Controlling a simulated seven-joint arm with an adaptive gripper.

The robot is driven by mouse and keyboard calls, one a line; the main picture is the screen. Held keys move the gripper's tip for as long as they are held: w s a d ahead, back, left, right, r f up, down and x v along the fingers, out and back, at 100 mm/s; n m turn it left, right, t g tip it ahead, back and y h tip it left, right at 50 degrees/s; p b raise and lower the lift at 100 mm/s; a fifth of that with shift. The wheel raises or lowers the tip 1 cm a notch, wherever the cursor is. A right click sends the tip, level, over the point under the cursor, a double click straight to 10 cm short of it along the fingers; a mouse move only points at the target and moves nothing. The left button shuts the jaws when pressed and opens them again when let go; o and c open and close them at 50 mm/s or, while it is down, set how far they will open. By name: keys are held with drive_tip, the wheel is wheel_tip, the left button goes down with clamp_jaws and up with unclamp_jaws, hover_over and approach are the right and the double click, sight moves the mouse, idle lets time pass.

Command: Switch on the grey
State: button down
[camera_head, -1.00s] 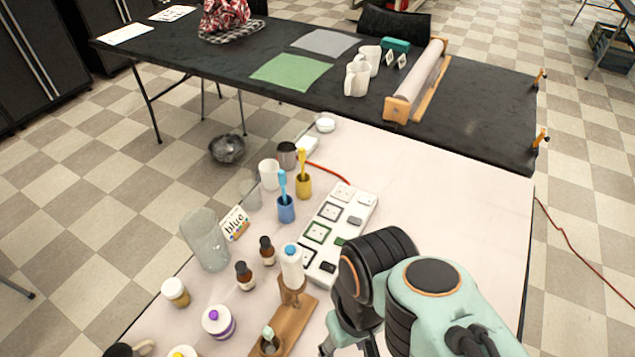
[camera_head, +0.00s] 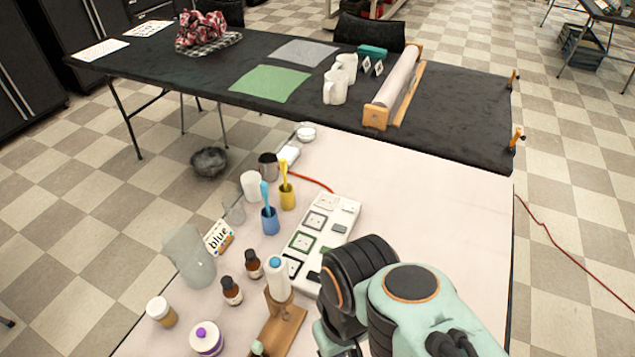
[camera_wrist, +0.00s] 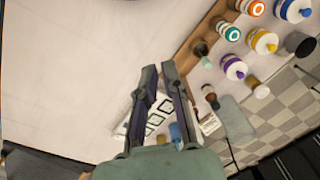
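A white power strip (camera_head: 319,239) lies on the light table, with framed sockets along its left side and small switches along its right. The grey-framed socket (camera_head: 315,220) is second from the far end, with a grey switch (camera_head: 338,228) beside it. Its on or off state is too small to tell. In the wrist view the strip shows partly, behind my gripper (camera_wrist: 159,67), whose fingers are nearly together at the tips with nothing between them. In the head view my wrist is at the strip's near right, apart from the grey switch; the fingertips are hidden there.
Left of the strip are a blue cup (camera_head: 271,222) and a yellow cup (camera_head: 287,197) with toothbrushes, brown bottles (camera_head: 231,291), a white dispenser (camera_head: 278,282) on a wooden stand and a "blue" card (camera_head: 219,238). The table right of the strip (camera_head: 430,215) is clear.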

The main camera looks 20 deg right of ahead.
drive_tip(key=w+d+r+m+t+h, duration=0.1)
drive_tip(key=w+r+m+t, duration=0.15)
drive_tip(key=w, duration=0.25)
drive_tip(key=w+d+r+m+t, duration=0.1)
drive_tip(key=w+d+r+m, duration=0.15)
drive_tip(key=w, duration=0.35)
drive_tip(key=m+g+h, duration=0.2)
drive_tip(key=m+h, duration=0.1)
drive_tip(key=m, duration=0.2)
hover_over(345, 229)
drive_tip(key=s+a, duration=0.2)
drive_tip(key=a, duration=0.1)
wheel_tip(345, 229, down, 12)
drive_tip(key=shift+w+a+r+t, duration=0.1)
drive_tip(key=shift+w+r+t, duration=0.05)
drive_tip(key=shift+w+t, duration=0.1)
drive_tip(key=x, duration=0.8)
drive_tip(key=s+a+x, duration=0.1)
drive_tip(key=x, duration=0.4)
drive_tip(key=shift+f, duration=0.65)
